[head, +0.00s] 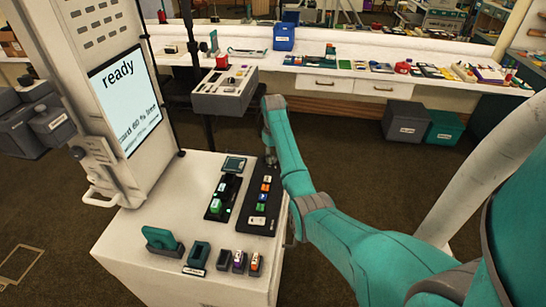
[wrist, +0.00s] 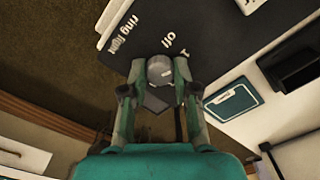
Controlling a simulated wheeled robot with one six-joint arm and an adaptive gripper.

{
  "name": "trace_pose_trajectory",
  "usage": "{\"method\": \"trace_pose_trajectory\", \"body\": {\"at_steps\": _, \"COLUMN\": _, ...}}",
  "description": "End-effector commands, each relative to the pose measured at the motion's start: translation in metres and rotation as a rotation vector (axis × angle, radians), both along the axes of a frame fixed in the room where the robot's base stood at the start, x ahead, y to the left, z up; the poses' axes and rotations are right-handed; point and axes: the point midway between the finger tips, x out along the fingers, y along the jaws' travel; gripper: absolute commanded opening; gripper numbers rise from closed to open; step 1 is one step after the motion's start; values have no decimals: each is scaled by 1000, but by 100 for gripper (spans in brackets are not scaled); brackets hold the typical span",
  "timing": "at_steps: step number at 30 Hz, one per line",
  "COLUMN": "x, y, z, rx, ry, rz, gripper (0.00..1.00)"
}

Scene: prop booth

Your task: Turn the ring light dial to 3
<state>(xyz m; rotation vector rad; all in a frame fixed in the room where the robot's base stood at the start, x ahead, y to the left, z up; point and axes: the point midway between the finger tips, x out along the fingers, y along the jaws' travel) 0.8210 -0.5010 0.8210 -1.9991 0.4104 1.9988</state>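The ring light dial (wrist: 160,68) is a small grey round knob on a dark panel (wrist: 215,22), seen in the wrist view. White lettering beside it reads "ring light", "off" and "1"; I cannot see a 3 or clearly read where the dial points. My gripper (wrist: 160,66) has one finger on each side of the dial, with its tips close against it. I cannot tell whether they press on it. In the head view my gripper (head: 270,157) is at the far end of the dark panel (head: 252,222) on the white stand, and the dial is hidden.
The white stand (head: 180,287) also carries a teal-and-dark card (head: 234,164), a black tray with green items, and several small blocks at its front. A tall kiosk (head: 124,100) reading "ready" rises at left. A grey control box (head: 224,92) stands behind.

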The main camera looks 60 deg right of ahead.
Motion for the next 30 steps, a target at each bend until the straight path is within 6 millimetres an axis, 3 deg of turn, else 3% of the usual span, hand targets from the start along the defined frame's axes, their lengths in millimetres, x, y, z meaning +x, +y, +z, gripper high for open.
{"method": "trace_pose_trajectory", "body": {"at_steps": 30, "x": 0, "y": 0, "z": 0, "rx": 0, "ry": 1, "rz": -78, "gripper": 0}}
